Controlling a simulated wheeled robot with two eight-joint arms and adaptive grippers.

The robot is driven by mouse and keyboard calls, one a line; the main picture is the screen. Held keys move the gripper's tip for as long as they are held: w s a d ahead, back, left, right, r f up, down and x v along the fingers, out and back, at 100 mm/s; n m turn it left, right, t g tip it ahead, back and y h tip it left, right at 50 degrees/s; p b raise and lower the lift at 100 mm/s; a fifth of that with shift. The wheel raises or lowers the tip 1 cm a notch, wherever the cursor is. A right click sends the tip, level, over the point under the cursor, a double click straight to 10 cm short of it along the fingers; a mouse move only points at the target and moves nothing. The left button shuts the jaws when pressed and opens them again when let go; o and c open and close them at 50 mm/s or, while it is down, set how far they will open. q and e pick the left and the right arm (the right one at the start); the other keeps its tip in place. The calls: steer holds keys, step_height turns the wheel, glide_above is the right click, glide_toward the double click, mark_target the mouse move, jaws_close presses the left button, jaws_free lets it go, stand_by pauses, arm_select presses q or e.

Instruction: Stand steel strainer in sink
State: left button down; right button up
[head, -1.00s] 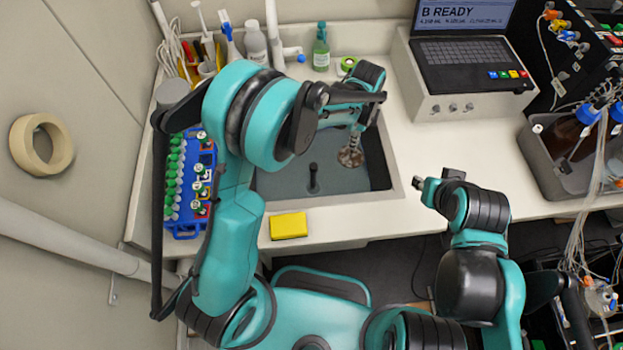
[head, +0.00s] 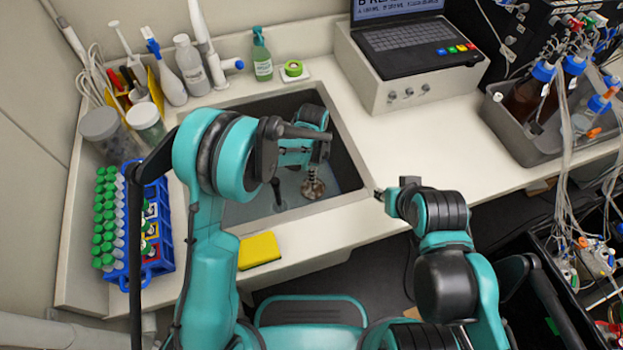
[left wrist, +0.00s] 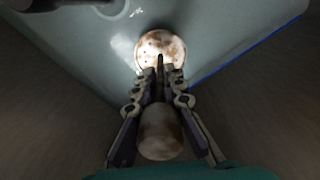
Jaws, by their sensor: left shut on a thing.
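My left gripper (head: 319,158) is over the right part of the sink (head: 345,160), shut on the strainer (head: 312,188). The strainer is metallic with brownish patches. Its round end points down inside the basin, below the fingers. In the left wrist view the strainer's round face (left wrist: 160,48) shows just past the gripper (left wrist: 160,82), against the pale basin floor. I cannot tell whether it touches the floor. My right gripper (head: 390,195) is at the counter's front edge, right of the sink, too small to read.
A dark upright post (head: 277,195) stands in the basin left of the strainer. A yellow sponge (head: 259,251) lies at the front edge. A blue tube rack (head: 150,235) is on the left. Counter right of the sink is clear.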

arm_select(q)
steer(key=shift+f, duration=0.95)
arm_select(e)
steer(key=shift+f, duration=0.4)
arm_select(q)
steer(key=shift+f+b, duration=0.2)
steer(key=shift+b, duration=0.2)
arm_select(e)
steer(key=shift+f, duration=0.25)
arm_select(q)
steer(key=c, duration=1.6)
jaws_free()
arm_select(e)
steer(key=shift+r, duration=0.1)
